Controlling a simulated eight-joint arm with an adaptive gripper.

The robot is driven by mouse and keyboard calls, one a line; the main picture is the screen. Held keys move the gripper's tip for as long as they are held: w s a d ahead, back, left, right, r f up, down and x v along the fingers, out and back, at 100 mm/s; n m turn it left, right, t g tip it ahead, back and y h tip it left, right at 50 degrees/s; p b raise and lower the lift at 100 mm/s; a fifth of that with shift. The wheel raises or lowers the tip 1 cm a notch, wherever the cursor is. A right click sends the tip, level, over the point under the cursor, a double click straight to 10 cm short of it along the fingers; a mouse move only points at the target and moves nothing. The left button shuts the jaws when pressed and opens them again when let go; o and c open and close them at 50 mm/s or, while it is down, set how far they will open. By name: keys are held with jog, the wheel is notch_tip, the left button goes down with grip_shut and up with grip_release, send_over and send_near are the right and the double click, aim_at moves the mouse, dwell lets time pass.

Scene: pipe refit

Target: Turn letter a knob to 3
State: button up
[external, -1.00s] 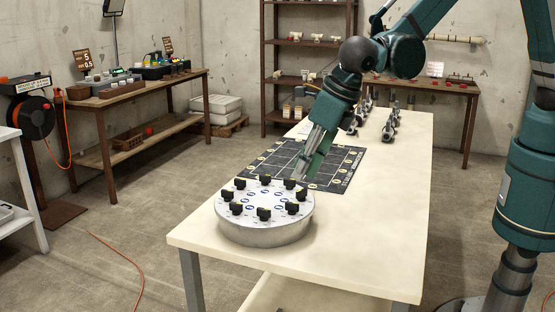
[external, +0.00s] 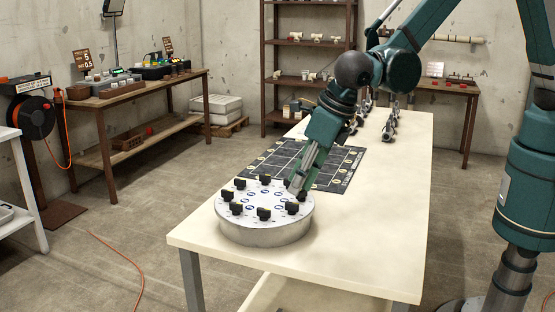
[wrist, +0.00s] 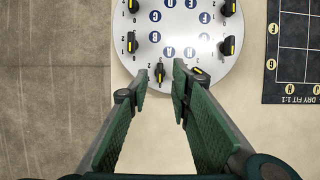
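A round grey dial box (external: 265,228) with several black knobs around its white top stands near the front left of the table. My gripper (wrist: 160,78) is open over the box's edge. A knob with a yellow mark (wrist: 160,73) shows between the fingertips, apart from both. Another knob (wrist: 197,75) shows just right of the right fingertip. In the external view, my gripper (external: 294,189) is at the box's right side, and the arm hides part of that area.
A dark grid mat (external: 338,165) lies behind the box on the cream table (external: 385,215). Several metal fittings (external: 389,125) stand toward the table's far end. The table's front right is clear.

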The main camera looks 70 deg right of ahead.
aim_at(289, 202)
jog(key=shift+x, duration=2.95)
jog(key=shift+r, duration=0.1)
grip_shut()
